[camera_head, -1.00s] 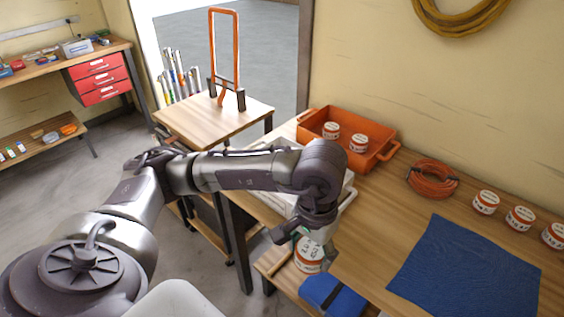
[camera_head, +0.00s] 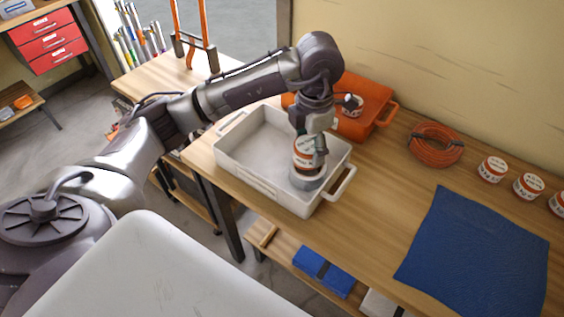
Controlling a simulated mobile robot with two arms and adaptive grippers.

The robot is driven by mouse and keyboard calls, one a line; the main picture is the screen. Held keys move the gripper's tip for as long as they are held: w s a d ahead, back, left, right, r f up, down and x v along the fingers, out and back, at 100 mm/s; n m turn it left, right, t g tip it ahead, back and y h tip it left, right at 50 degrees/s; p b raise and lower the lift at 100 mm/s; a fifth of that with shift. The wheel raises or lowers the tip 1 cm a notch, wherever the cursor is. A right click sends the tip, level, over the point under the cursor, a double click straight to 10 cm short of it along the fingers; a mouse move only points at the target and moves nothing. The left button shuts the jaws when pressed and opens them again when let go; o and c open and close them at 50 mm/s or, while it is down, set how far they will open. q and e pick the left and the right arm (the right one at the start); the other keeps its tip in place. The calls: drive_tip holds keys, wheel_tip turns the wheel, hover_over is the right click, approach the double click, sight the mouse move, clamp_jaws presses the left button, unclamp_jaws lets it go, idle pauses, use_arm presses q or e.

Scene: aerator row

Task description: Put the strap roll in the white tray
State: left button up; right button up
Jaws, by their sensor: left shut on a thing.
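My left gripper (camera_head: 311,128) is shut on a white-and-orange labelled cylinder (camera_head: 306,152), held upright at the right end of the white tray (camera_head: 255,181). I cannot read the label or tell for sure that this is the strap roll. Below it is a pale grey round shape (camera_head: 307,180); I cannot tell whether it is part of the held thing or a separate thing in the tray. The rest of the tray looks empty. The gripper's fingers partly cover the cylinder. My right gripper is out of view.
An orange bin (camera_head: 377,104) with a labelled tin (camera_head: 352,105) stands behind the tray. To the right are an orange coil (camera_head: 436,145), several tins (camera_head: 492,169) and a blue mat (camera_head: 478,245). Blue items (camera_head: 323,270) lie on the lower shelf. Bare tabletop lies right of the tray.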

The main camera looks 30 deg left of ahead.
use_arm(q)
drive_tip(key=n, duration=0.2)
drive_tip(key=w+n, duration=0.1)
drive_tip(key=n, duration=0.1)
drive_tip(key=w+n, duration=0.1)
drive_tip(key=n, duration=0.1)
drive_tip(key=shift+r+n, duration=0.15)
drive_tip(key=shift+n, duration=0.15)
drive_tip(key=w+n, duration=0.3)
drive_tip(key=n, duration=0.9)
drive_tip(key=n+p, duration=0.3)
drive_tip(key=n, duration=0.4)
hover_over(273, 157)
wheel_tip(273, 157, down, 7)
drive_tip(key=shift+s+r, duration=0.1)
wheel_tip(273, 157, down, 3)
drive_tip(key=shift+f+p, duration=0.15)
drive_tip(key=shift+p, duration=0.65)
drive_tip(key=shift+f, duration=0.45)
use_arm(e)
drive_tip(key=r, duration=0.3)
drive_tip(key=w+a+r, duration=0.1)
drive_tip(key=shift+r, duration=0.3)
